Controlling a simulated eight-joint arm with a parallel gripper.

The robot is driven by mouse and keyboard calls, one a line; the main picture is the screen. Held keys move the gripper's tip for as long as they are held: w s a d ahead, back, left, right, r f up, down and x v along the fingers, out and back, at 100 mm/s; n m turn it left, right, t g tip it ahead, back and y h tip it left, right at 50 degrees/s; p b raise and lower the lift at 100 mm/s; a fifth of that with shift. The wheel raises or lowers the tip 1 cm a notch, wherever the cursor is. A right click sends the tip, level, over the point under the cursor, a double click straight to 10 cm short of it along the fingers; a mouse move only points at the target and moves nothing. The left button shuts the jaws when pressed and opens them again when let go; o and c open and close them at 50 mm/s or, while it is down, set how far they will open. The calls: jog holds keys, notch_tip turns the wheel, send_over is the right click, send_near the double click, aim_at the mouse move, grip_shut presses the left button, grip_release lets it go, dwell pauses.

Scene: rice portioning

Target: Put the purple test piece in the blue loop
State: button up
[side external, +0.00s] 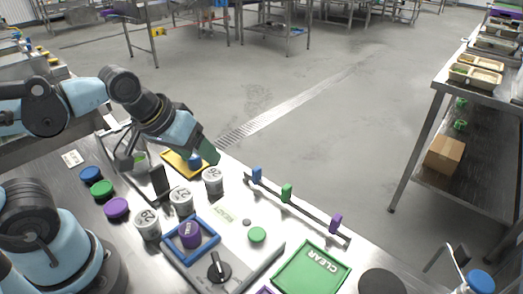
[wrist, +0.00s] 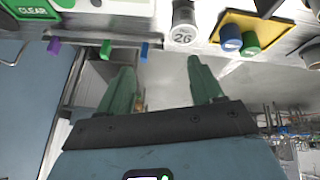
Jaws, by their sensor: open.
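The purple test piece (side external: 190,234) is an upright purple cylinder with a marked top, in the side external view. It stands inside the blue loop (side external: 212,241), a square blue frame on the light panel at the bottom centre. My gripper (side external: 207,151) is well above and behind it, over the far edge of the bench near the yellow tray. In the wrist view my gripper (wrist: 160,80) shows two green fingers spread wide with nothing between them. I cannot make out the purple test piece or the blue loop in the wrist view.
White numbered cups (side external: 181,200) stand beside the loop. The yellow tray (wrist: 262,27) holds a blue and a green cylinder. A black knob (side external: 219,268), a rail with coloured tabs (side external: 287,192) and a green CLEAR tray (side external: 283,285) lie nearby. Purple, green and blue discs lie left.

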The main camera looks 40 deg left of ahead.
jog(key=a+m, duration=0.1)
jog(key=w+m+t, duration=0.1)
jog(key=m, duration=0.1)
jog(key=shift+w+a, duration=0.1)
jog(key=shift+a, duration=0.25)
